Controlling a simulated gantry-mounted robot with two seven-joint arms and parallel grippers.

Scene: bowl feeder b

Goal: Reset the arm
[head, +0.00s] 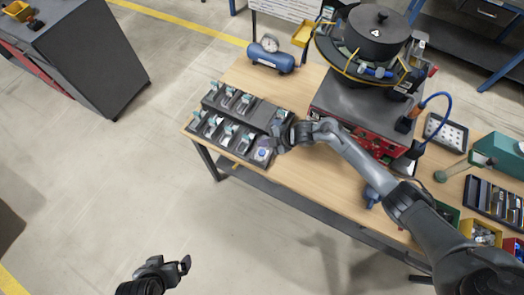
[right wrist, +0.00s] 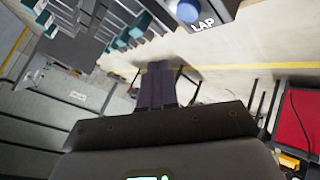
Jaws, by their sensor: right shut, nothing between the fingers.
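My right arm reaches in from the lower right in the head view. Its gripper (head: 279,132) is over the right end of the dark two-row fixture (head: 262,114). In the right wrist view its two dark fingers (right wrist: 157,86) are together with nothing between them. A blue button (right wrist: 188,11) beside a "LAP" label shows at the top there; it also shows in the head view (head: 263,153), just below the gripper. My left gripper (head: 172,267) hangs over bare floor at the lower left, away from the table; its finger gap is unclear.
The wooden table (head: 300,178) carries the fixture with several teal-tipped parts. The bowl feeder (head: 377,35) on its red-sided base stands behind my right arm. A blue air tank (head: 270,57) is at the back. Bins (head: 482,233) and a tray (head: 494,202) fill the right end.

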